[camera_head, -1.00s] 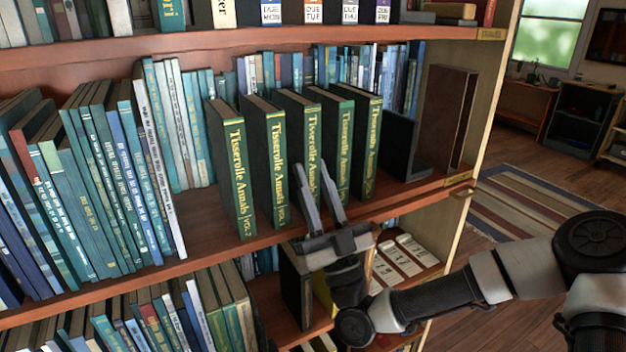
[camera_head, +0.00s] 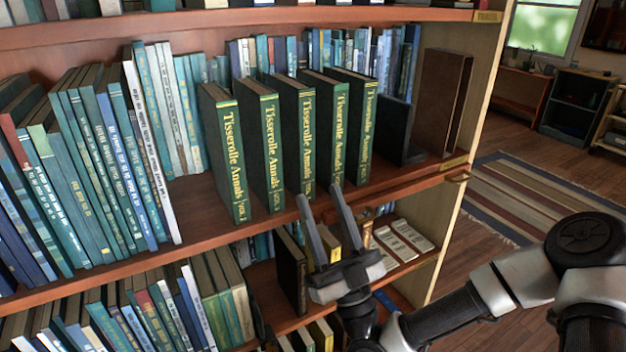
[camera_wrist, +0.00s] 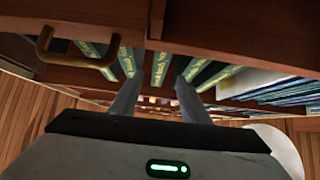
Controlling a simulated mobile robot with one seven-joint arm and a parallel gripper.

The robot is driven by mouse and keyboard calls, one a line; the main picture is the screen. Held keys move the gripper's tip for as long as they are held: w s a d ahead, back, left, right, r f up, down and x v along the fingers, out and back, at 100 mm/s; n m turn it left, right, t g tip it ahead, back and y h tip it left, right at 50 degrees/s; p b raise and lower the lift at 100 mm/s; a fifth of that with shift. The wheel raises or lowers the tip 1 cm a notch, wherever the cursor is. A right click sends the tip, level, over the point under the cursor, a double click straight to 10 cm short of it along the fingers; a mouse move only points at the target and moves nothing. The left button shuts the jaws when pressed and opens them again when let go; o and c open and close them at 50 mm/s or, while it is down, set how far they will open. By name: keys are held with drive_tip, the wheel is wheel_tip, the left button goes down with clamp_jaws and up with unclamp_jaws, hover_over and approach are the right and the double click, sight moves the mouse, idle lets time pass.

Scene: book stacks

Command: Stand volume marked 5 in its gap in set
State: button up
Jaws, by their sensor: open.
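Several dark green Tisserolle Annals volumes with gold lettering stand upright on the middle shelf (camera_head: 190,213): the leftmost volume (camera_head: 238,165), the second (camera_head: 269,150), the third (camera_head: 307,130), the fourth (camera_head: 339,125) and the rightmost (camera_head: 367,125). I cannot read the volume numbers surely, so I cannot tell which is marked 5. Narrow spaces show between them. My gripper (camera_head: 318,192) is open and empty, its fingertips in front of the shelf edge below the third and fourth volumes. The wrist view shows both fingers (camera_wrist: 155,72) apart, with green spines beyond.
A dark bookend (camera_head: 397,128) and a brown upright slab (camera_head: 445,100) stand right of the set. Leaning blue books (camera_head: 100,170) fill the left. The lower shelf holds a dark book (camera_head: 290,268) and white-labelled items (camera_head: 405,236).

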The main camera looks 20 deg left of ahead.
drive_tip(key=shift+v, duration=1.95)
